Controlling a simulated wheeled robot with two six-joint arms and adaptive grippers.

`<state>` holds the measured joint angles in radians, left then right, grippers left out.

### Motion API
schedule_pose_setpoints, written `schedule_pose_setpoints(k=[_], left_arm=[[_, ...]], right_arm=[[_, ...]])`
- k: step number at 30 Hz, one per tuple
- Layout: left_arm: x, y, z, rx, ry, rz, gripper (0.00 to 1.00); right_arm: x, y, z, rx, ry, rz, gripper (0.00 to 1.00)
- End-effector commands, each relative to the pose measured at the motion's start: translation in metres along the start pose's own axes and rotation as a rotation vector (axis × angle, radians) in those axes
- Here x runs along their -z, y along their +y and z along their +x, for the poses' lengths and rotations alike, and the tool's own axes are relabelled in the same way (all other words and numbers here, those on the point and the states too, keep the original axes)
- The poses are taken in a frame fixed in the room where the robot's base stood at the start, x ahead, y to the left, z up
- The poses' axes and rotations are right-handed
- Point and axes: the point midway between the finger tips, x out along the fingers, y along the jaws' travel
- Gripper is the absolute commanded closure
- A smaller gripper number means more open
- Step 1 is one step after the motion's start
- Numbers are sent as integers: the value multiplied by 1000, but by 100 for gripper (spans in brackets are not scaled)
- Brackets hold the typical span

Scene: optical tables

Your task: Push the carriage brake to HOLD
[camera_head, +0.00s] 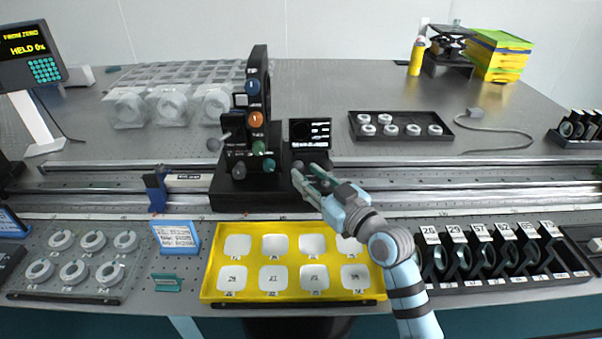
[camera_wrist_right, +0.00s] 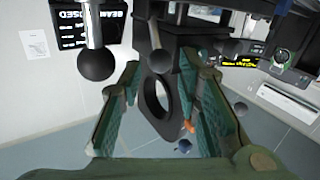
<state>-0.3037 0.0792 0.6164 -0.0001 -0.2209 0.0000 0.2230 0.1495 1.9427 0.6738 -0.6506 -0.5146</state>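The carriage (camera_head: 229,186) is a black block with a tall black upright and several coloured knobs, standing on the long rail at centre. I cannot make out which part is its brake, and no HOLD label is readable. My right gripper (camera_head: 306,174) is just right of the carriage, in front of a small black display (camera_head: 310,131). In the right wrist view the two green-padded fingers (camera_wrist_right: 163,75) are apart, with a black ringed part (camera_wrist_right: 158,105) showing between them; contact cannot be told. A black ball knob (camera_wrist_right: 97,64) on a metal stem is outside the fingers. My left gripper is not in view.
A yellow tray (camera_head: 377,283) with white pads lies in front of the rail. A blue clamp (camera_head: 155,190) stands on the rail left of the carriage. A black tray (camera_head: 400,139) of rings is behind. A slotted lens rack (camera_head: 500,285) is at right. A readout (camera_head: 28,48) shows HELD.

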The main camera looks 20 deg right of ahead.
Motion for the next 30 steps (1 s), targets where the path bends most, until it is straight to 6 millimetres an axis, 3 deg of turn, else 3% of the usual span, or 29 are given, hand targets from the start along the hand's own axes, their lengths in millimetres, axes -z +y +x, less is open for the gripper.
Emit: schedule_pose_setpoints(k=[6,16,22,30], left_arm=[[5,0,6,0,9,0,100],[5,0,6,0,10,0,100],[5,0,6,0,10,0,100],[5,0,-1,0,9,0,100]], right_arm=[[0,0,29,-2,0,0,69],[0,1,34,-2,-1,-1,69],[0,1,34,-2,-1,-1,100],[3,2,34,-1,-14,8,100]])
